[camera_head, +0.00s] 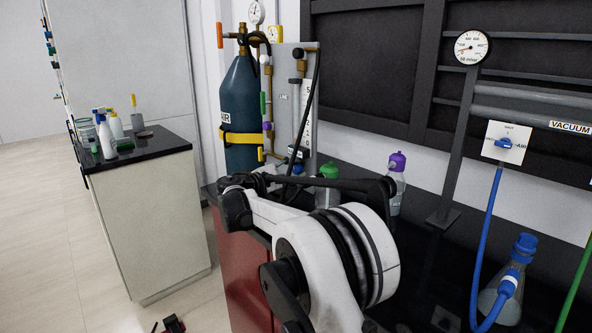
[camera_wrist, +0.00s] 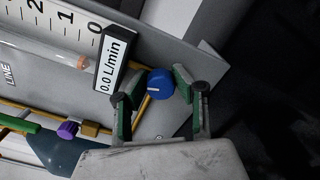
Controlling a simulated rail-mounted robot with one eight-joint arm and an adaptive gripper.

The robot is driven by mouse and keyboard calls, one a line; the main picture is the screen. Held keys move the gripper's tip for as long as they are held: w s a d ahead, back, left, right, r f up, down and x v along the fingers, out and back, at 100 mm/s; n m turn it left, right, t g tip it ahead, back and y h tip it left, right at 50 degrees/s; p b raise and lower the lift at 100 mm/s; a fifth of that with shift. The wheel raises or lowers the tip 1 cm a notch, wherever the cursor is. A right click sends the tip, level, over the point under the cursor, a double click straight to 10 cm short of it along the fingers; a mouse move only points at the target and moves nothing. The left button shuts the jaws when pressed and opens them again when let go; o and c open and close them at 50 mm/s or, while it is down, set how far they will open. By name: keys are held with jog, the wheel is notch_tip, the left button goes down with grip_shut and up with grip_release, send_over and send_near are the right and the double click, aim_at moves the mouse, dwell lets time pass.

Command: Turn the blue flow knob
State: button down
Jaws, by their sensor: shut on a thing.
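The blue flow knob (camera_wrist: 160,84) with a white pointer line sits on a grey panel (camera_wrist: 213,62) in the wrist view. My gripper (camera_wrist: 156,92) has its two green-padded fingers on either side of the knob and is shut on it. A readout (camera_wrist: 113,66) beside the knob shows 0.0 L/min, next to a clear flow tube (camera_wrist: 45,50) with a scale. In the head view the flow panel (camera_head: 283,75) stands beside a dark blue air cylinder (camera_head: 240,100). My arm partly hides the area below the panel there, and the knob's details are too small to tell.
A green-capped bottle (camera_head: 329,172) and a purple-capped bottle (camera_head: 397,172) stand behind my arm. At right are a vacuum valve (camera_head: 504,143), a gauge (camera_head: 471,47) and a hosed flask (camera_head: 513,285). A side bench (camera_head: 150,215) with bottles stands at left, with open floor beside it.

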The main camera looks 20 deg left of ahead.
jog(key=shift+f+m, duration=0.1)
jog(key=shift+m, duration=1.6)
jog(key=c, duration=1.4)
grip_release()
jog(key=shift+n, duration=0.3)
